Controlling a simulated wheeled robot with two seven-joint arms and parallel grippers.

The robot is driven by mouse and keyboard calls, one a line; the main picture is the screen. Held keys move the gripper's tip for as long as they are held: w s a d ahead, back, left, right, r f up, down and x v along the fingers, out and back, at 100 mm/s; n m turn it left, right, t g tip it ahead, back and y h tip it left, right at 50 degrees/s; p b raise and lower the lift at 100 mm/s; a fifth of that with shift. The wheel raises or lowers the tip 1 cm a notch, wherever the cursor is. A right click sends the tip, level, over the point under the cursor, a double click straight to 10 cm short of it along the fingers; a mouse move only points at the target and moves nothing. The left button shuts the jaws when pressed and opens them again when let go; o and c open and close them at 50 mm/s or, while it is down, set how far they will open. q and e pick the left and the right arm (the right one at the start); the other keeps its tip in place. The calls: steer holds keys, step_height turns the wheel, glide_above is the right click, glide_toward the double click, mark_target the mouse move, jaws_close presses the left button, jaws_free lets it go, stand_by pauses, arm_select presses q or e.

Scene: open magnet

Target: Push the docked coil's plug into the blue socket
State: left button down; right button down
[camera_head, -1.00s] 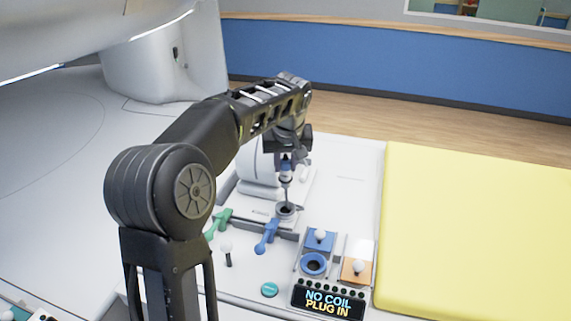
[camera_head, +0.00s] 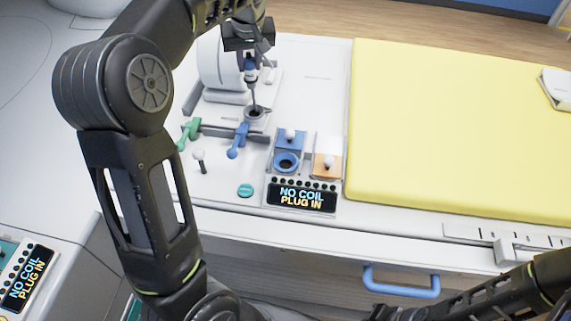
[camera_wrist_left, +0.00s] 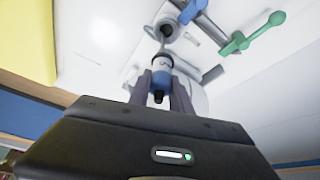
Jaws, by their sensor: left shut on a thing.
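A thin grey stem runs from the plug to a grey ring holder (camera_head: 255,113) on the white deck. The white rounded coil (camera_head: 219,72) stands just behind. The blue socket (camera_head: 287,161) is a round ring with a dark hole, in front and to the right of the plug, apart from it. My right gripper does not show; only part of that arm is visible.
A blue lever (camera_head: 238,140) and a green lever (camera_head: 188,133) lie near the ring holder. An orange plate (camera_head: 327,166) sits beside the blue socket. A display (camera_head: 302,196) reads NO COIL PLUG IN. A yellow pad (camera_head: 450,130) covers the right side.

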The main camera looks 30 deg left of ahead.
arm_select(q)
step_height(320, 180, up, 3)
steer(key=shift+f+p, duration=0.2)
steer(key=shift+p, duration=0.55)
steer(key=shift+d+f, duration=0.1)
steer(key=shift+f, duration=0.05)
steer(key=shift+s+d+f+b, duration=0.1)
steer(key=shift+s+d+b, duration=0.1)
steer(key=shift+d+b, duration=0.25)
steer(key=s+d+b, duration=0.7)
steer(key=s+d, duration=0.4)
steer(key=d, duration=0.4)
steer(key=shift+d+b, duration=0.1)
steer(key=shift+b, duration=0.2)
